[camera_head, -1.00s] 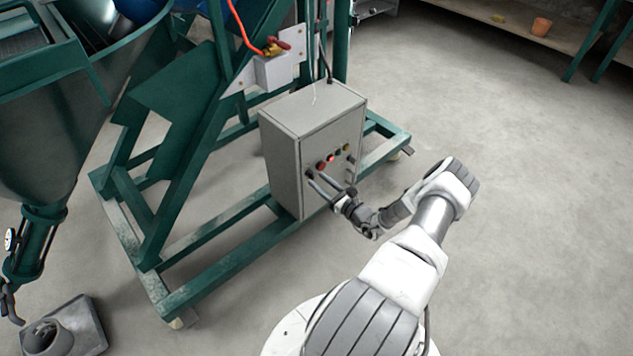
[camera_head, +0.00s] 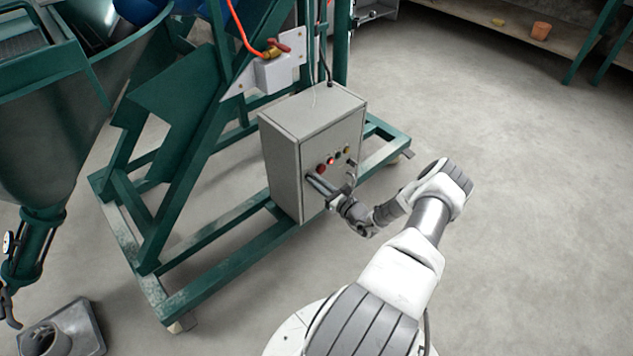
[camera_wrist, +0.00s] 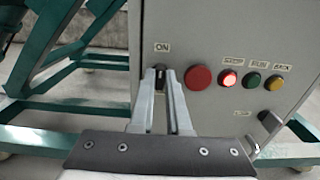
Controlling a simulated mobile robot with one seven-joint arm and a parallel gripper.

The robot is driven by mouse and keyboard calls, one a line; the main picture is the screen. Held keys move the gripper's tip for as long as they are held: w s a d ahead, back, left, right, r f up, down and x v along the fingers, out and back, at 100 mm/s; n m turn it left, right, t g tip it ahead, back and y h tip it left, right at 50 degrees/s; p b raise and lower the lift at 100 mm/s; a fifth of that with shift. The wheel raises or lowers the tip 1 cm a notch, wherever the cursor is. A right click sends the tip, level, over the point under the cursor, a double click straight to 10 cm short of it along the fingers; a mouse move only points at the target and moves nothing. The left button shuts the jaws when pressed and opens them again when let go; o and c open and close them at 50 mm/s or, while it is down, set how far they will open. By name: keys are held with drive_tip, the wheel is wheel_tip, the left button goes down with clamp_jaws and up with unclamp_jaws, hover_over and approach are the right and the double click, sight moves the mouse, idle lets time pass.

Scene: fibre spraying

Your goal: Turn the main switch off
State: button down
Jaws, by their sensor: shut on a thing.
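The grey control box (camera_head: 283,160) stands on the green frame, with its front panel facing my arm. The main switch (camera_wrist: 161,71) is a small dark knob under the "ON" label in the wrist view, mostly hidden by my fingers. My gripper (camera_head: 311,180) is at the panel's left part, and in the wrist view its two fingertips (camera_wrist: 162,72) are on either side of the switch. It is shut on the switch. The knob's exact angle is hard to tell.
Right of the switch are a big red button (camera_wrist: 199,77), a glowing red light (camera_wrist: 228,78), a green button (camera_wrist: 253,80) and a yellow one (camera_wrist: 277,82). A dark knob (camera_wrist: 268,119) is lower right. The floor (camera_head: 500,200) right of my arm is clear.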

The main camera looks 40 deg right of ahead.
drive_tip(key=shift+n, duration=0.4)
drive_tip(key=shift+a+f+n+p, duration=0.1)
drive_tip(key=shift+n+p, duration=1.55)
drive_tip(key=shift+n, duration=2.65)
drive_tip(key=shift+a+f+n+p, duration=0.1)
drive_tip(key=shift+n+p, duration=1.5)
drive_tip(key=shift+n, duration=2.7)
drive_tip(key=c, duration=0.9)
unclamp_jaws()
drive_tip(key=shift+s, duration=0.15)
